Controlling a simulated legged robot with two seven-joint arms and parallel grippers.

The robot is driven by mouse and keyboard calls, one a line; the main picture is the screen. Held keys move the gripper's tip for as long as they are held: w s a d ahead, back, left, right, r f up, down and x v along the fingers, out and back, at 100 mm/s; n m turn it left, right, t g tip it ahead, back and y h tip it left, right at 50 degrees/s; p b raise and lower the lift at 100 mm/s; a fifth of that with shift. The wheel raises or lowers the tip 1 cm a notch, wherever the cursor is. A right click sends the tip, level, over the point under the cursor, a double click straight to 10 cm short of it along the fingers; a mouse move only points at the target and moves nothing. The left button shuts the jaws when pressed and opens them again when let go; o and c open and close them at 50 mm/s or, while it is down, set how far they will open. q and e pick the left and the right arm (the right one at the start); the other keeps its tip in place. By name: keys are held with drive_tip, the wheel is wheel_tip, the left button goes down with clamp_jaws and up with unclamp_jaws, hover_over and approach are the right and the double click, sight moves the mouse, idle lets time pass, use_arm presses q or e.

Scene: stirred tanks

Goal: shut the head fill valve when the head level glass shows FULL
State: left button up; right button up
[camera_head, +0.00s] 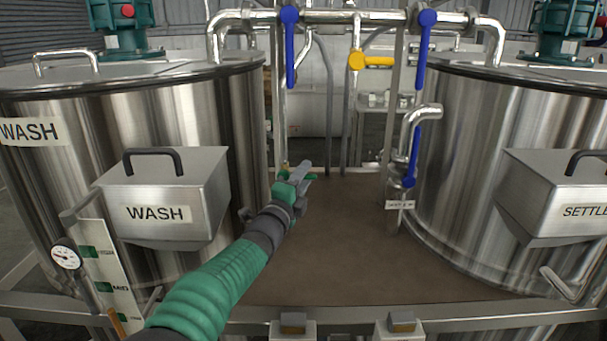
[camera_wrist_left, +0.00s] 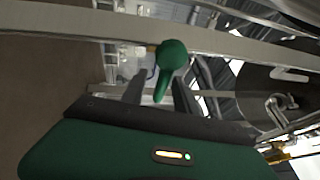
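A green valve handle (camera_wrist_left: 171,58) with a round knob-like top shows in the left wrist view, between and beyond my fingertips. My left gripper (camera_wrist_left: 160,86) has its two dark fingers apart, with gaps beside the handle. In the head view my left gripper (camera_head: 299,176) reaches over the brown deck, and it partly hides the green handle (camera_head: 312,176). I cannot tell whether the fingers touch it, or read a label marking it as the head fill valve. No level glass marked as the head one can be made out. My right gripper is out of view.
The WASH tank (camera_head: 185,110) stands left with a level scale (camera_head: 108,270) and dial gauge (camera_head: 66,257). The SETTLE tank (camera_head: 480,140) stands right. Blue valve handles (camera_head: 290,50) and a yellow one (camera_head: 378,62) hang on pipes. The brown deck (camera_head: 335,255) between is clear.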

use_arm(q)
drive_tip(key=shift+w, duration=0.15)
drive_tip(key=shift+c, duration=0.4)
drive_tip(key=c, duration=0.7)
clamp_jaws()
drive_tip(key=shift+f, duration=0.15)
drive_tip(key=n+b, duration=0.1)
drive_tip(key=b, duration=0.2)
drive_tip(key=n+t+b, duration=0.1)
drive_tip(key=n+b, duration=0.1)
drive_tip(key=b, duration=0.1)
drive_tip(key=shift+r+n+t+y, duration=0.3)
drive_tip(key=shift+r+n, duration=0.25)
drive_tip(key=shift+n, duration=0.05)
drive_tip(key=shift+r, duration=0.2)
